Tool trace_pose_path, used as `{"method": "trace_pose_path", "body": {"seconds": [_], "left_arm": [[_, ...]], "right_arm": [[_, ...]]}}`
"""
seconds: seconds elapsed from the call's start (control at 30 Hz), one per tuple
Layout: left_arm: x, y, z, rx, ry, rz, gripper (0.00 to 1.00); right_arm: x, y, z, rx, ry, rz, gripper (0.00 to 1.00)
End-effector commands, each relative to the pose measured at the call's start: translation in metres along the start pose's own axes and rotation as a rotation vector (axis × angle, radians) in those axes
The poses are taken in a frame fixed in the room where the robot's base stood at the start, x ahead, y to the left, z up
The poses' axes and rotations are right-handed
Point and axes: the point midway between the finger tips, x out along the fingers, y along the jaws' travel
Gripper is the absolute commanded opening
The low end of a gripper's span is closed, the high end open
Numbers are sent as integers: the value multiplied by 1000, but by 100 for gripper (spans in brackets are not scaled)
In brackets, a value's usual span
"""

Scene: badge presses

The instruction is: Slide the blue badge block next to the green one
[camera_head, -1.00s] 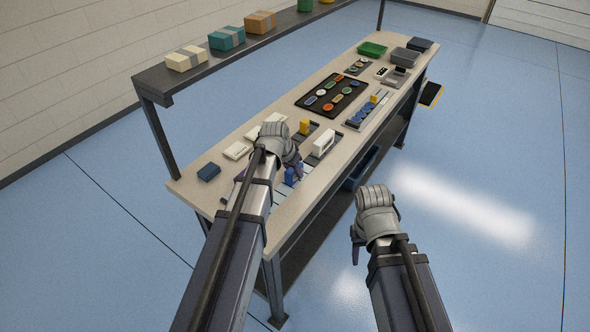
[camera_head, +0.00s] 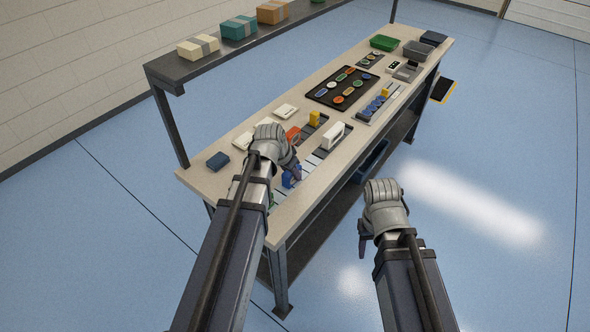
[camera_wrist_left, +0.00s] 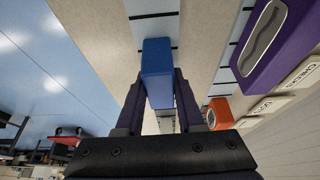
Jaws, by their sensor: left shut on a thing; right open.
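The blue badge block (camera_head: 290,177) is on the striped rail strip near the table's near end. It fills the space between the fingers in the left wrist view (camera_wrist_left: 157,68). My left gripper (camera_head: 294,171) is shut on it, fingers on both its sides. A small sliver of green (camera_head: 271,197) shows beside my left forearm, perhaps the green block. My forearm hides most of it, so its gap to the blue block cannot be told. My right gripper (camera_head: 363,240) is open and empty, off the table's front side.
An orange block (camera_head: 293,134) and a white press (camera_head: 336,135) stand behind the blue block. A purple block (camera_wrist_left: 275,45) shows in the left wrist view. A dark blue box (camera_head: 218,161) sits at the table's left corner. A black tray (camera_head: 318,93) lies further back.

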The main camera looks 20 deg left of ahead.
Motion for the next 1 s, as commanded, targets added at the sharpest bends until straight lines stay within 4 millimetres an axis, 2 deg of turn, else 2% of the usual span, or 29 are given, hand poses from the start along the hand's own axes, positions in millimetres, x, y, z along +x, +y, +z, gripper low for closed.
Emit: {"method": "trace_pose_path", "body": {"seconds": [1.0], "left_arm": [[-21, 0, 52, 0, 0, 0, 0]], "right_arm": [[0, 0, 0, 0, 0, 0, 50]]}}
